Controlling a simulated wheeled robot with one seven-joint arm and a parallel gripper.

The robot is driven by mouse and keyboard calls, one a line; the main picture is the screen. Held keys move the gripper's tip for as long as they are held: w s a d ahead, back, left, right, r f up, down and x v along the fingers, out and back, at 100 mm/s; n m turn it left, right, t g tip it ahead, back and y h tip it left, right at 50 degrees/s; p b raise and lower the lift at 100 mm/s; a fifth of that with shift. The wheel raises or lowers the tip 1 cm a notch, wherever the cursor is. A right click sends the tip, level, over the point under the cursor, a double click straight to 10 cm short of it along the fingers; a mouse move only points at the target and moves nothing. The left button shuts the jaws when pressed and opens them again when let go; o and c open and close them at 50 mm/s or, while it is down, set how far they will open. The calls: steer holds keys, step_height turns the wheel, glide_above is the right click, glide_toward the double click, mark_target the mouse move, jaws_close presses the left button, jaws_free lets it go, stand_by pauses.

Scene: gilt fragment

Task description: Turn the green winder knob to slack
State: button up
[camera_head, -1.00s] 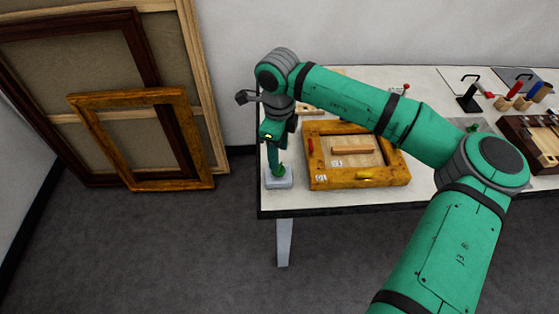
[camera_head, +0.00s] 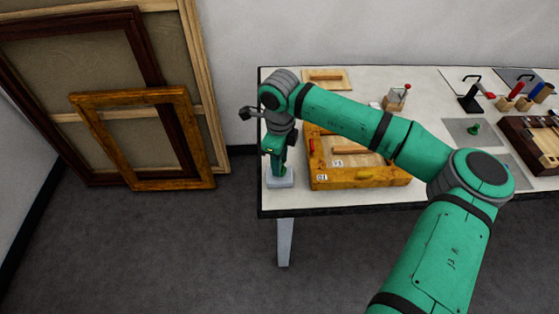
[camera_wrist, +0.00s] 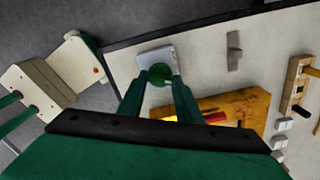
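The green winder knob (camera_wrist: 160,75) shows as a round green top on a pale grey block in the wrist view. The block (camera_head: 280,180) stands at the front left corner of the table in the head view. My gripper (camera_wrist: 161,80) points down over the block, with one finger on each side of the knob. The fingers stand apart, with the knob between their tips. I cannot tell whether they touch it. In the head view my gripper (camera_head: 278,166) hides most of the knob.
A gilt frame (camera_head: 360,178) lies right beside the block. A small vial stand (camera_head: 396,98), a green piece (camera_head: 474,128) on a grey mat and a dark tool rack (camera_head: 530,145) stand further right. Large frames (camera_head: 130,130) lean on the wall at left.

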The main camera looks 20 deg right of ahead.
steer(key=n, duration=0.4)
steer(key=shift+n, duration=0.4)
steer(key=o, duration=1)
steer(key=shift+w, duration=0.1)
steer(key=shift+o, duration=0.2)
step_height(320, 180, up, 11)
steer(key=shift+f, duration=0.1)
